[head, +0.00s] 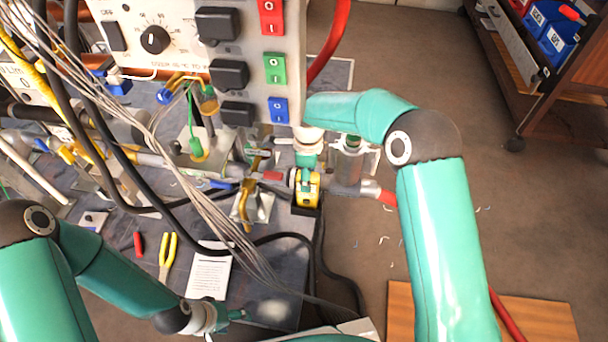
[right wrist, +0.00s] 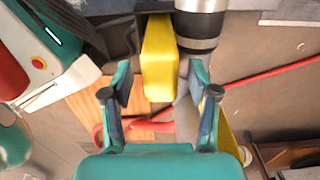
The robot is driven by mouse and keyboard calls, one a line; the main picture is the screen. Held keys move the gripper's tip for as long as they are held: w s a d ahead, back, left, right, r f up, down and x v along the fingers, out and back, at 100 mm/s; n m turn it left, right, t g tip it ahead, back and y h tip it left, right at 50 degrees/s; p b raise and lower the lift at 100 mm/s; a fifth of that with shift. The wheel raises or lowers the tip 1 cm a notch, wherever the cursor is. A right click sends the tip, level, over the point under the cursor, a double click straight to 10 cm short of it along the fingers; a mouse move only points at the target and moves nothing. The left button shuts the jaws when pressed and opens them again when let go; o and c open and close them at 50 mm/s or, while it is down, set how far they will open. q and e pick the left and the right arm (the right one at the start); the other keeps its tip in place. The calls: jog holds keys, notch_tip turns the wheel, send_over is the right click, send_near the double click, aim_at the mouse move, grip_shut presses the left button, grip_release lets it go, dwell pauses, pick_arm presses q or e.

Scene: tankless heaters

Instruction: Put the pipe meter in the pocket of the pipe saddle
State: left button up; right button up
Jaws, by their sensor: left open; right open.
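A yellow block-shaped device, which looks like the pipe meter (head: 314,188), is at the right end of the bench beside the grey pipe. In the right wrist view the yellow body (right wrist: 158,62) lies ahead of and between the finger lines. My right gripper (head: 306,178) is above it, pointing down. The right wrist view shows its fingers (right wrist: 160,98) apart, with no clear contact. A black holder (head: 304,210) sits at the yellow body's base; I cannot tell whether it is the pipe saddle, and its pocket is hidden. My left gripper (head: 232,317) is open and empty at the bench front.
A control box (head: 190,50) with knobs and switches overhangs the bench. Grey wires and black cables cross in front. Yellow-handled pliers (head: 168,252) and a paper sheet (head: 209,275) lie on the bench. A red hose (head: 335,45) runs nearby. The floor at right is mostly clear.

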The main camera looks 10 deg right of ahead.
notch_tip(320, 180, up, 12)
jog(key=p, duration=0.3)
jog(key=shift+p, duration=0.3)
jog(key=shift+f, duration=0.1)
